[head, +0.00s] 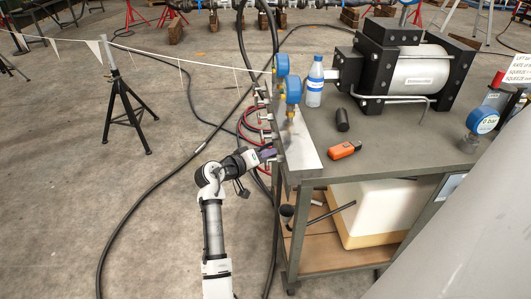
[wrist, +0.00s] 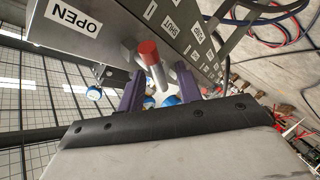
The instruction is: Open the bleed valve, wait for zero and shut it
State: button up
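The bleed valve lever, a metal stem with a red end (wrist: 148,50), shows in the wrist view in front of a grey panel (wrist: 95,42). The panel carries an OPEN label (wrist: 76,16) at the left and a SHUT label (wrist: 168,22) near the middle. My gripper (wrist: 158,72) has its two purple fingers apart, one each side of the lever, with gaps visible. In the head view my gripper (head: 268,155) is at the bench's left edge; the lever is too small to tell there. Blue gauges (head: 281,65) (head: 293,90) stand above the panel; their readings are not legible.
A blue-rimmed gauge (head: 482,120) marked bar stands at the right. Hoses (head: 150,185) cross the floor near a black stand (head: 122,95).

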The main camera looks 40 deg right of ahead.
jog(key=shift+d+f, duration=0.1)
jog(key=shift+d, duration=0.25)
grip_shut()
